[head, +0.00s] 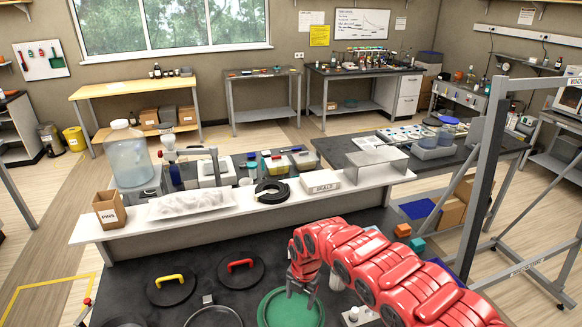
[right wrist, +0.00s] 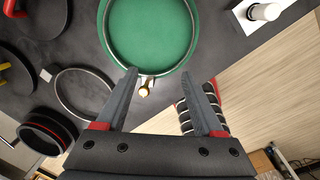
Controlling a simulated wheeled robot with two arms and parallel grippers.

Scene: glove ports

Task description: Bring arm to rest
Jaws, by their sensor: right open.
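My right arm (head: 385,268) is red and reaches in from the lower right of the head view. My right gripper (head: 303,283) points down above the green round port plate (head: 272,312) on the dark bench. In the right wrist view the gripper (right wrist: 159,76) is open with nothing between its fingers. The green plate (right wrist: 150,32) lies beyond the fingertips, with a small brass knob (right wrist: 145,88) at its rim. I cannot tell whether the fingers touch the plate. My left gripper is not in view.
Black discs with a yellow handle (head: 171,281) and a red handle (head: 240,265) lie left of the green plate. A metal ring (right wrist: 84,95) lies near them. A white raised shelf (head: 240,209) behind holds a box, a black coil and a bag. A grey frame (head: 478,165) stands right.

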